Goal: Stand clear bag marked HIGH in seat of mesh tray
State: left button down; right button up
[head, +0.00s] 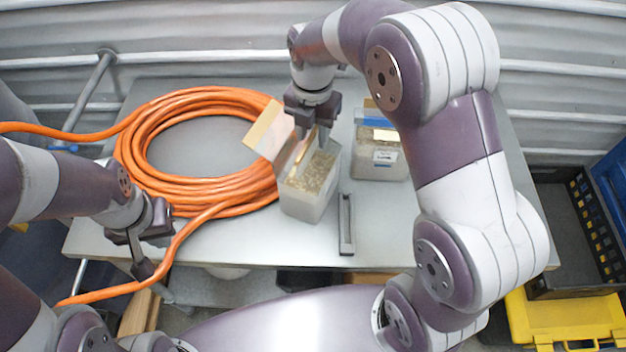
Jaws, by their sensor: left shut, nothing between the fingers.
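Two clear, block-shaped bags of tan grain stand on the grey table. The nearer bag (307,198) is upright near the middle, with a tan-and-grey flap (268,132) at its upper left. The farther bag (379,164) stands behind it to the right and bears a small white label. I cannot read HIGH on either. My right gripper (315,136) points down at the top of the nearer bag; whether its fingers hold anything is unclear. My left gripper (145,268) is shut and empty at the table's front left edge. A black tray (573,292) with slotted sides stands at the far right.
A coiled orange hose (200,199) covers the table's left side, and one end runs past my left gripper. A narrow dark grey channel (346,224) lies right of the nearer bag. A yellow case (562,322) and a blue bin (612,180) flank the black tray.

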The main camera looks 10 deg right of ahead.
aim_at(309, 145)
jog(key=f, duration=0.1)
jog(key=f+p, duration=0.1)
jog(key=f, duration=0.2)
jog(key=shift+a+p, duration=0.3)
jog(key=shift+a, duration=0.05)
jog(key=shift+w+d+f, duration=0.1)
jog(key=shift+d+f, duration=0.1)
grip_shut()
jog(key=shift+a, duration=0.1)
jog(key=shift+r, duration=0.15)
dwell(0.6)
